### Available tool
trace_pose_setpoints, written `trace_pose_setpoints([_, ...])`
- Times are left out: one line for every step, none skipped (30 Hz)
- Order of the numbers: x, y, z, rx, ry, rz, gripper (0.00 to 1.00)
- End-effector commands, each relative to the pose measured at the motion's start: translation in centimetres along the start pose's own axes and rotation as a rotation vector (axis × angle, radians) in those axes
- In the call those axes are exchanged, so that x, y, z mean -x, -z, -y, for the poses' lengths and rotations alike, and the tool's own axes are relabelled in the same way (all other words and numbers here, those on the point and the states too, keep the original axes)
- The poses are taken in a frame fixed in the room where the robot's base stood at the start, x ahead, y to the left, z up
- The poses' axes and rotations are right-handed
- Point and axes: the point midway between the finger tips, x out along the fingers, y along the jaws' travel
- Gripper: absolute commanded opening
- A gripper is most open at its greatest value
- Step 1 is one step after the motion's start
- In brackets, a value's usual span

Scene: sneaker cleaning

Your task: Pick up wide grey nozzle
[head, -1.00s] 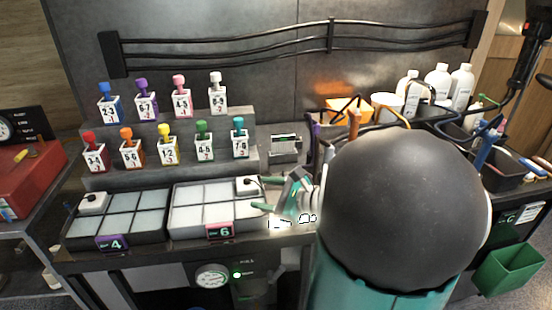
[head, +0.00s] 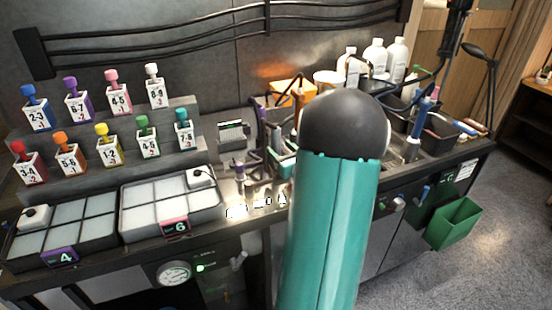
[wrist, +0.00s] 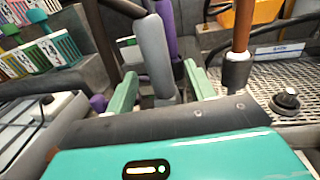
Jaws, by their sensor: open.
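A thick grey cylinder (wrist: 155,58), which looks like the wide grey nozzle, stands nearly upright in the wrist view. A dark hose or handle meets its top. My gripper (wrist: 161,72) is open, with one pale green finger to the left of the grey cylinder and the other to its right. A visible gap lies on each side, so it is not clamped. The cylinder's lower end is hidden behind my gripper's dark edge. In the head view, my gripper (head: 279,160) is partly hidden by my own arm, and I cannot make out the grey nozzle clearly there.
A purple rod (wrist: 172,22) stands close behind the grey cylinder. A brown-handled tool (wrist: 242,35) stands to the right, near a perforated metal tray (wrist: 290,75). Numbered bottles (head: 110,145) and white-padded tray 6 (head: 165,212) are to the left. A green bin (head: 455,222) hangs at right.

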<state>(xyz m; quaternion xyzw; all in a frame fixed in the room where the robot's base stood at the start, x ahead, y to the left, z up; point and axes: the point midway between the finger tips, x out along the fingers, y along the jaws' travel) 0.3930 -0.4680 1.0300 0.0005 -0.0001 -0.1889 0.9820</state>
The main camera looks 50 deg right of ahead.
Motion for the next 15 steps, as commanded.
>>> trace_pose_setpoints([-0.3, 0.0, 0.0, 0.0, 0.0, 0.0, 0.54])
trace_pose_setpoints([-0.6, 0.0, 0.0, 0.0, 0.0, 0.0, 0.54])
trace_pose_setpoints([-1.1, 0.1, 0.0, 0.0, -0.001, 0.0, 0.54])
trace_pose_setpoints([-1.5, 0.2, -0.1, -0.001, -0.002, 0.0, 0.54])
trace_pose_setpoints([-1.9, 0.2, -0.1, 0.0, -0.002, 0.001, 0.54])
trace_pose_setpoints([-2.6, 0.3, -0.1, 0.0, -0.002, 0.0, 0.54])
trace_pose_setpoints([-3.1, 0.3, 0.0, 0.0, -0.002, 0.0, 0.54])
trace_pose_setpoints([-3.6, 0.4, -0.1, 0.0, -0.002, 0.001, 0.54])
trace_pose_setpoints([-4.1, 0.3, 0.0, 0.0, -0.002, 0.001, 0.54])
trace_pose_setpoints([-4.5, 0.3, 0.0, 0.001, -0.002, 0.001, 0.54])
trace_pose_setpoints([-4.8, 0.3, 0.0, 0.001, -0.002, 0.0, 0.54])
trace_pose_setpoints([-5.0, 0.3, -0.1, 0.001, -0.002, 0.0, 0.54])
trace_pose_setpoints([-5.2, 0.3, -0.1, 0.001, -0.002, 0.0, 0.54])
trace_pose_setpoints([-5.2, 0.3, -0.1, 0.002, -0.002, 0.0, 0.54])
trace_pose_setpoints([-5.3, 0.3, -0.1, 0.002, -0.001, 0.0, 0.54])
